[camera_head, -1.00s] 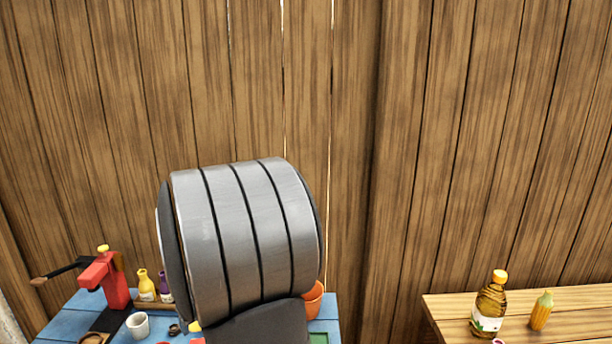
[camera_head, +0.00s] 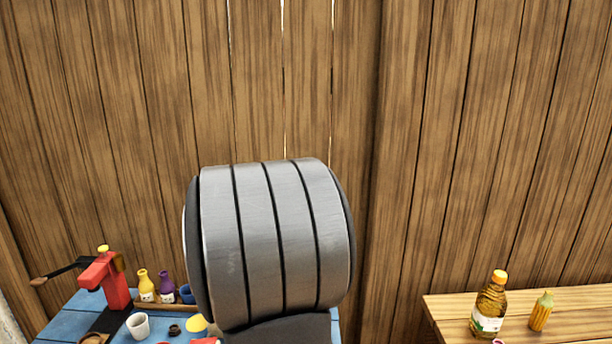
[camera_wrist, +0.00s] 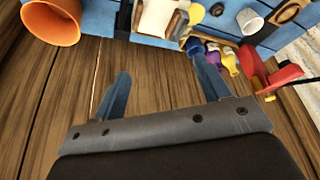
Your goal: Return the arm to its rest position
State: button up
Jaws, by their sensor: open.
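My gripper (camera_wrist: 163,88) shows in the wrist view with its two blue-grey fingers spread wide apart and nothing between them. Brown wooden planks fill the view behind the fingers, and the blue table lies beyond the fingertips. In the head view my arm's large grey banded joint stands in the middle, in front of the plank wall (camera_head: 330,80). My gripper does not show in the head view. My arm hides part of the blue table (camera_head: 68,325) there.
The blue table holds a red press-like device (camera_head: 108,282), a white cup (camera_head: 138,326), yellow (camera_head: 146,287) and purple (camera_head: 166,288) bottles. An orange pot (camera_wrist: 52,22) is near the gripper's left side in the wrist view. A wooden table (camera_head: 575,325) at right holds an oil bottle (camera_head: 489,308) and corn (camera_head: 541,311).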

jog(key=w+d+m, duration=0.1)
jog(key=w+d, duration=0.3)
jog(key=d, duration=0.2)
jog(key=shift+w+d+r+m, duration=0.15)
jog(key=shift+w+r+m, duration=0.15)
jog(key=shift+w+m, duration=0.1)
